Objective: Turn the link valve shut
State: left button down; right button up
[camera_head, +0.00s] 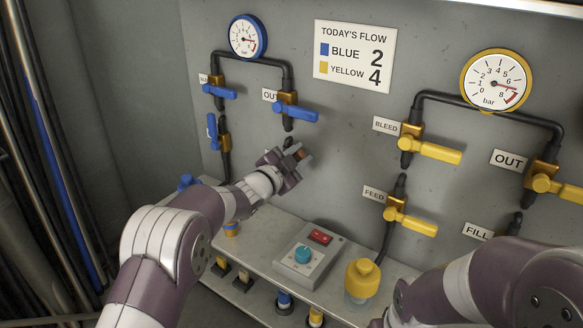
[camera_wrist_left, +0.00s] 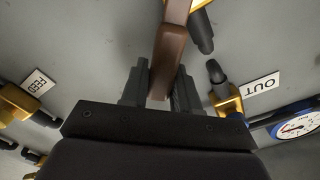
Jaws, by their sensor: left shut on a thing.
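My left gripper (camera_head: 295,158) is at the wall below the blue OUT valve (camera_head: 295,109). In the left wrist view it is shut on a brown lever handle (camera_wrist_left: 168,50), which lies between the two fingers. A brass valve body (camera_wrist_left: 199,4) with a dark pipe end shows beside the handle's far end. In the head view only a small brown part of the handle shows, as my gripper hides the rest of this valve. No link label is readable, so I cannot confirm its name. My right gripper is out of view; only its arm shows at lower right.
The yellow BLEED valve (camera_head: 430,149) and FEED valve (camera_head: 410,219) are right of my gripper. A blue-handled valve (camera_head: 212,131) is to the left. Below, a shelf carries a control box (camera_head: 309,257) and a yellow cap (camera_head: 362,278).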

pick_arm(q)
jog(key=f+m+b, duration=0.2)
jog(key=b, duration=0.2)
jog(key=s+d+f+m+b, duration=0.1)
jog(key=f+m+b, duration=0.1)
jog(key=m+b, duration=0.1)
jog(key=d+f+m+b, duration=0.1)
jog(key=m+b, duration=0.1)
jog(key=b, duration=0.3)
jog(key=shift+s+d+f+m, duration=0.15)
jog(key=shift+s+f+m, duration=0.2)
jog(key=shift+f+m, duration=0.05)
jog(key=shift+f+m+b, duration=0.55)
jog(key=shift+m+b, duration=0.45)
jog(key=shift+b, duration=0.4)
jog(key=c, duration=0.9)
grip_release()
jog(key=v, duration=1.2)
jog(key=shift+s, duration=0.3)
